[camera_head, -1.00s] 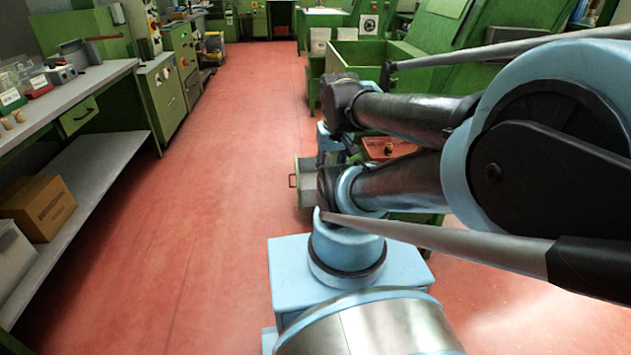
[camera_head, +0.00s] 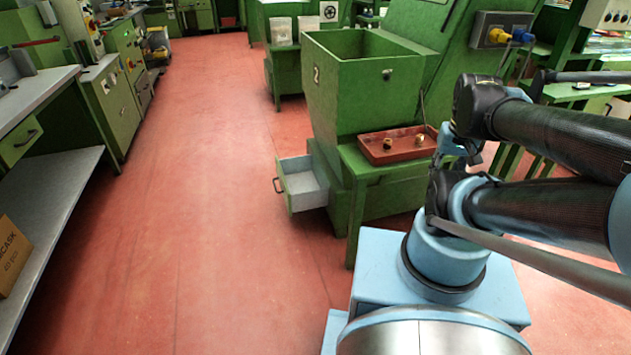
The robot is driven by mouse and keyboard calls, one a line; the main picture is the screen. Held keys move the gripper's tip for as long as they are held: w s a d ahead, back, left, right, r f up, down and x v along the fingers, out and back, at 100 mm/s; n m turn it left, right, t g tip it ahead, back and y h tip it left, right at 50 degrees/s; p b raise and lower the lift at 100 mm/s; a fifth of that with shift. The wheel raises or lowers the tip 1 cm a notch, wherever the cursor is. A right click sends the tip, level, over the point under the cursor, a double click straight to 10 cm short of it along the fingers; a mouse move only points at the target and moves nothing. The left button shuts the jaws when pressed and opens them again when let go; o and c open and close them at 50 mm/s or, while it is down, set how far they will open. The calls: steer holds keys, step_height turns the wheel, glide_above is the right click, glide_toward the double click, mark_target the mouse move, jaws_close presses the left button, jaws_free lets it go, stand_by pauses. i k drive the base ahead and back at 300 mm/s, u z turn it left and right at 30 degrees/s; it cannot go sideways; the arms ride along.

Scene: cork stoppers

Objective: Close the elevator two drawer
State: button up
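The elevator marked "2" (camera_head: 345,90) is a green hopper-like machine in the middle of the head view. Its drawer (camera_head: 304,186) sticks out to the left near the floor. The drawer has a green front with a dark handle (camera_head: 277,185) and a pale grey inside that looks empty. My arm is folded at the right, in front of the machine's right side. The arm's end is hidden behind its own links, and my gripper's fingers do not show.
A red tray (camera_head: 383,157) with a few small corks sits on a green stand (camera_head: 357,205) beside the elevator. A grey workbench (camera_head: 30,100) with a lower shelf and a cardboard box (camera_head: 12,255) runs along the left. The red floor (camera_head: 200,200) between is clear.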

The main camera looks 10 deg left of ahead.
mark_target(301, 191)
steer(key=z, duration=1.5)
steer(key=k, duration=1.55)
steer(key=u, duration=1.95)
steer(key=i, duration=1)
